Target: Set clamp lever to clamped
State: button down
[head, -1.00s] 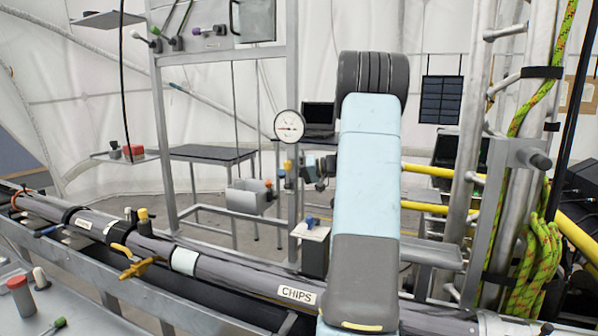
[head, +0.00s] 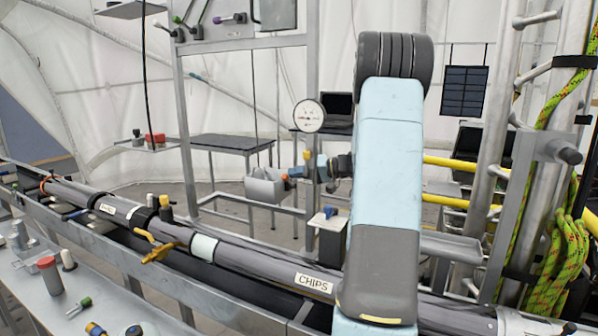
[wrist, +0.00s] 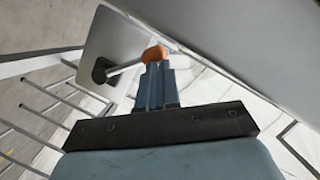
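The clamp lever, as it appears, has an orange knob (wrist: 153,53) on a short pale rod. The rod runs to a black round base on a grey plate (wrist: 105,45) in the wrist view. In the head view the orange knob (head: 287,179) sits at the right side of a small grey box (head: 263,188). My gripper (wrist: 157,70) has its blue fingers close together, with the tips right at the knob. I see no gap between the fingers, and contact with the knob cannot be told. In the head view my gripper (head: 298,172) is small and partly hidden near the gauge post.
A round gauge (head: 309,116) stands on the frame post close to my gripper. A long grey tube labelled CHIPS (head: 250,262) crosses the foreground. A dark table (head: 225,143) stands behind. Yellow rails (head: 450,162) and a truss with green rope (head: 565,240) are at right.

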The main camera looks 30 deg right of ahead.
jog(key=shift+r, duration=0.1)
jog(key=w+d+r+v, duration=0.1)
jog(key=r+v, duration=0.2)
jog(key=v, duration=1)
jog(key=w+r+n+g+h, duration=0.1)
jog(key=w+r+n+g, duration=0.2)
jog(key=w+g, duration=0.15)
jog(key=s+f+x, duration=0.1)
jog(key=x, duration=1.2)
jog(key=shift+a+f+n, duration=0.2)
jog(key=shift+a+n, duration=0.05)
jog(key=shift+n, duration=0.05)
jog(key=shift+s, duration=0.1)
